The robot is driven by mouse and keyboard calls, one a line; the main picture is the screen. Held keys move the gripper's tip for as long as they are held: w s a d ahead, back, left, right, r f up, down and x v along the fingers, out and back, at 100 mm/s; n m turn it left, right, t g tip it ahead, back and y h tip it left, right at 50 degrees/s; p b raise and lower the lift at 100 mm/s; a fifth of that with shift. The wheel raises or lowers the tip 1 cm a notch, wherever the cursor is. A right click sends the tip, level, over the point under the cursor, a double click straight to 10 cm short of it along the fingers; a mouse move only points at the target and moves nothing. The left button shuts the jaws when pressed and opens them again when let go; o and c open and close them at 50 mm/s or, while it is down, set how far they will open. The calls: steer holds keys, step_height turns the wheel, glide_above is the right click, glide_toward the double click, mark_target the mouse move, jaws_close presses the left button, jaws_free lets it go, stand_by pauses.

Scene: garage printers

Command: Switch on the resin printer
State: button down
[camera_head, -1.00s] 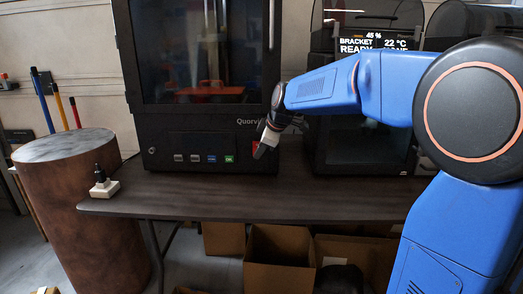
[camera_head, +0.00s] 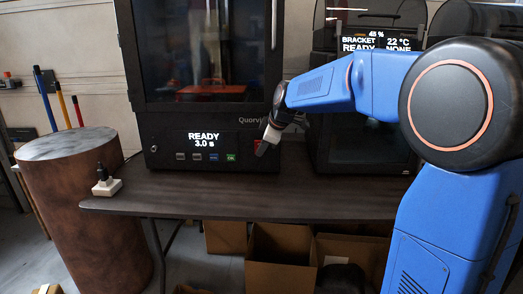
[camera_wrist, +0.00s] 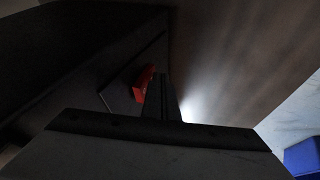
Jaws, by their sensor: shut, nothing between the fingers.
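The resin printer (camera_head: 160,125) is a black machine with a dark window, standing on the table in the head view. Its front display (camera_head: 204,139) is lit and reads "READY 3.0 s". A red switch (camera_head: 257,143) is at the panel's right end, partly hidden by my gripper (camera_head: 262,149). In the wrist view the red switch (camera_wrist: 143,83) shows beside the dark fingers. My gripper is shut and empty, close to the switch; I cannot tell whether it touches.
A second printer (camera_head: 360,157) with a lit screen stands to the right on the dark table (camera_head: 190,200). A white socket with a black plug (camera_head: 106,187) lies at the table's left end beside a brown drum (camera_head: 75,200). Cardboard boxes (camera_head: 282,272) are below.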

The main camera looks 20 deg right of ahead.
steer(key=shift+r, duration=0.25)
steer(key=shift+r, duration=0.65)
